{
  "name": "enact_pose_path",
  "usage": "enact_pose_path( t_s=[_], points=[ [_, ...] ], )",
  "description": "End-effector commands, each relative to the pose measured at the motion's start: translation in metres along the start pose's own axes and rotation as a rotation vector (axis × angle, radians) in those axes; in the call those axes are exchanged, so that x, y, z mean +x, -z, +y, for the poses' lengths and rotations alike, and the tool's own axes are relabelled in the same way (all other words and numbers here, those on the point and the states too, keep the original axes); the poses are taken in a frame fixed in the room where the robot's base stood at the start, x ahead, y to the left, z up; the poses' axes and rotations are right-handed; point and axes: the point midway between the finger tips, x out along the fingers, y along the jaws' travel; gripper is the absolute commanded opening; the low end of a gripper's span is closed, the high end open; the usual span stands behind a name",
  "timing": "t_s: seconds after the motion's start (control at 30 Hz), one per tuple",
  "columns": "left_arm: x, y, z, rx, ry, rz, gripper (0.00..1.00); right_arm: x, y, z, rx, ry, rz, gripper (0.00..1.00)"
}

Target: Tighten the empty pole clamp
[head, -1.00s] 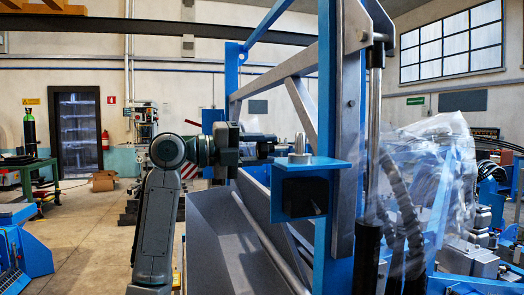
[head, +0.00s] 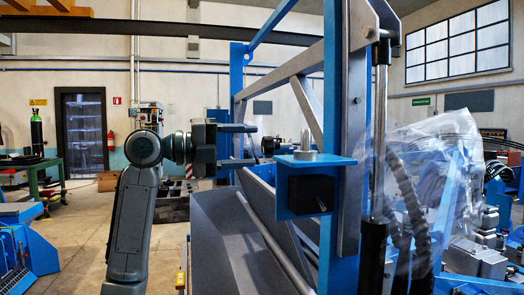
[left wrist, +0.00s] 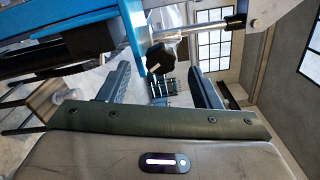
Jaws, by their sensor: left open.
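In the left wrist view the same dark lobed knob (left wrist: 158,60) shows between and beyond my fingers, below a shiny metal part. I take it as the clamp's knob; the clamp body is mostly hidden, and I cannot tell whether it grips a pole. My left gripper (head: 250,145) is open and empty, left of the knob, its fingers one above the other and pointing right at it. They do not appear to touch it. My right gripper is out of view.
A blue bracket (head: 340,161) with a metal pin (head: 305,143) on top and a black box (head: 311,194) below stands right of the gripper. The blue post (head: 331,250) and grey diagonal beams are close. A grey trough (head: 225,235) lies below. Open floor is at left.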

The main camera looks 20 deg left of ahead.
Motion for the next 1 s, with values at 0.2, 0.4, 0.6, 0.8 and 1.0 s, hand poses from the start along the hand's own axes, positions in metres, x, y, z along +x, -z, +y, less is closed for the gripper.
enact_pose_path(
  t_s=[0.2,0.4,0.6,0.8,1.0],
  points=[
    [-0.037,0.0,0.002,0.001,-0.002,-0.002,0.58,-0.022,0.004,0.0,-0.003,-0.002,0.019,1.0],
    [-0.052,0.0,0.001,0.0,0.0,-0.001,0.58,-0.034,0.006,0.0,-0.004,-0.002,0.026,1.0],
    [-0.054,0.0,0.0,0.0,0.001,0.001,0.58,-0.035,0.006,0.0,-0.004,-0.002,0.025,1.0],
    [-0.054,0.0,0.0,0.0,0.0,0.001,0.58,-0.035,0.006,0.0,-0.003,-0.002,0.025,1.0],
    [-0.052,0.0,0.005,-0.011,-0.006,-0.001,0.58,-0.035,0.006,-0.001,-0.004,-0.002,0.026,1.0]
  ],
)
